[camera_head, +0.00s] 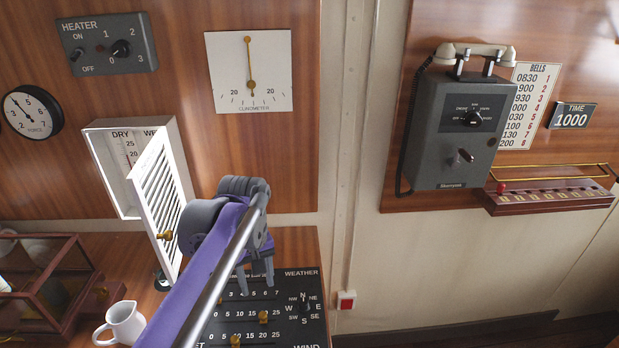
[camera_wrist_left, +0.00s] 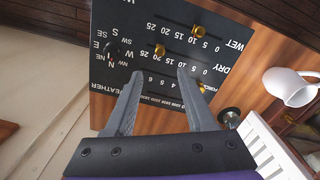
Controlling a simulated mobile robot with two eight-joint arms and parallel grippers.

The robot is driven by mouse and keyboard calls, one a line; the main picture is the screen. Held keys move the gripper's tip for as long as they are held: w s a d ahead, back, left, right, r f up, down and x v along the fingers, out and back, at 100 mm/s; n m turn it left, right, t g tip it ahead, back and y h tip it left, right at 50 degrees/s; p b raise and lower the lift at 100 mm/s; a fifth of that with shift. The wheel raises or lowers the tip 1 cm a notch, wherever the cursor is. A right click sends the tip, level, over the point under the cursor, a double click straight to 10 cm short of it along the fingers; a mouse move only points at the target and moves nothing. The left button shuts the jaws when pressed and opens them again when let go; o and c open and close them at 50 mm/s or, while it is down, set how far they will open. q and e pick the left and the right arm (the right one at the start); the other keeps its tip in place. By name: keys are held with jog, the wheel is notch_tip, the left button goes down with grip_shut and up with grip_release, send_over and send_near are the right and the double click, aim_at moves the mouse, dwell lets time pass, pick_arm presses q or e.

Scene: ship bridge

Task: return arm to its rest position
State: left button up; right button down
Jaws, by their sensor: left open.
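My left arm reaches in from the bottom of the head view, and its gripper (camera_head: 256,281) points down in front of the black weather board (camera_head: 285,330). In the left wrist view the two grey fingers of this gripper (camera_wrist_left: 156,76) are spread apart with nothing between them. The weather board (camera_wrist_left: 130,62) lies beyond the fingertips, with brass knobs and a black pointer knob on it. I cannot tell the exact gap between fingertips and board. My right gripper is in neither view.
A white louvred box (camera_head: 155,190) has its door open close to my left arm. A white jug (camera_head: 122,322) and a wooden rack (camera_head: 60,285) stand at the lower left. A grey telephone (camera_head: 460,135) hangs on the right wall. The space right of the board looks clear.

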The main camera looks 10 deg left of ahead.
pick_arm(q)
jog(key=s+f+m+t, duration=0.1)
jog(key=s+f, duration=0.1)
jog(key=s, duration=0.1)
jog(key=s+f+m+t, duration=0.1)
jog(key=s, duration=0.2)
jog(key=s+d+f+m+t, duration=0.1)
jog(key=s+f, duration=0.1)
jog(key=s, duration=0.1)
jog(key=shift+s+f+m, duration=0.3)
jog(key=shift+m, duration=0.1)
jog(key=s+f+m+t, duration=0.2)
jog(key=s+f+m, duration=0.1)
jog(key=s+f, duration=0.4)
jog(key=shift+s+d, duration=0.2)
jog(key=shift+d, duration=0.05)
jog(key=shift+a, duration=0.1)
dwell(2.0)
